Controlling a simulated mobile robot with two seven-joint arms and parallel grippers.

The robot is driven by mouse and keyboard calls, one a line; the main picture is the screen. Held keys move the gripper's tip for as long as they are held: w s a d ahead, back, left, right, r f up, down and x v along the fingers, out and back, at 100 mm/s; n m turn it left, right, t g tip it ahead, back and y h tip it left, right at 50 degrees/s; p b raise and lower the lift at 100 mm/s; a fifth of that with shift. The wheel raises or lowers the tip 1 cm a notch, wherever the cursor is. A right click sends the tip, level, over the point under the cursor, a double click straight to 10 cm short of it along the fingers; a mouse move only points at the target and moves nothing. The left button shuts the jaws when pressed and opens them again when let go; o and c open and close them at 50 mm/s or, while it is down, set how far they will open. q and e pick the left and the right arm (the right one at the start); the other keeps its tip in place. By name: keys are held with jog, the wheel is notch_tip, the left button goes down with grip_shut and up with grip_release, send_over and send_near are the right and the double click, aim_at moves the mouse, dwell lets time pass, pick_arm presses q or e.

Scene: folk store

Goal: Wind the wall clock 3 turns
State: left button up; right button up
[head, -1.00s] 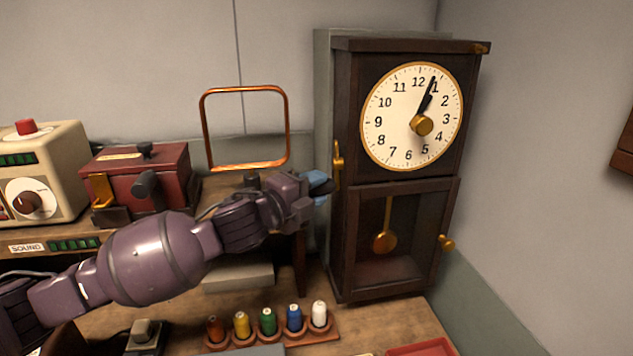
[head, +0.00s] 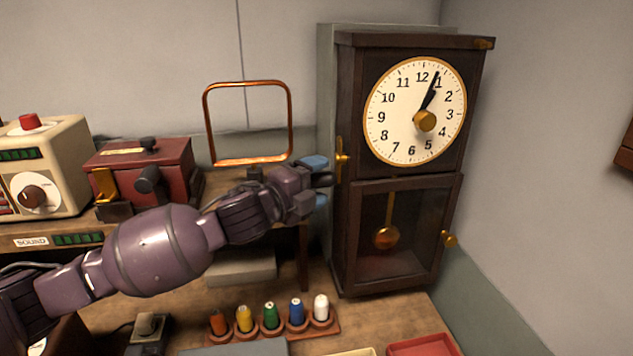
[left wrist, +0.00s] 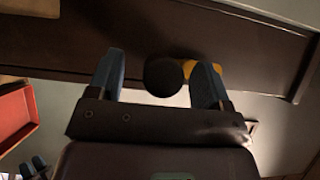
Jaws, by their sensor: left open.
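The dark wooden wall clock (head: 348,100) stands upright at the right, with a white dial (head: 400,120) and a brass knob (head: 425,121) at the dial's centre. A brass key-like fitting (head: 341,158) sits on its left side. My left gripper (head: 320,182) is open beside that left side, close to the fitting. In the left wrist view, my open left gripper (left wrist: 158,80) faces the dark clock wood (left wrist: 70,45). A dark round thing (left wrist: 163,77) shows between the fingers, and brass (left wrist: 188,67) shows partly behind the right finger. Contact cannot be told.
A copper-coloured frame (head: 207,125) stands behind my arm. A red box (head: 165,170) and a cream device (head: 60,165) stand at left. Several coloured spools sit in a rack (head: 330,333) below, with a red tray (head: 420,345) at the front right.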

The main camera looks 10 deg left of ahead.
pick_arm(q)
jog(key=p+v, duration=0.1)
jog(key=v, duration=0.8)
dwell(0.7)
dwell(0.3)
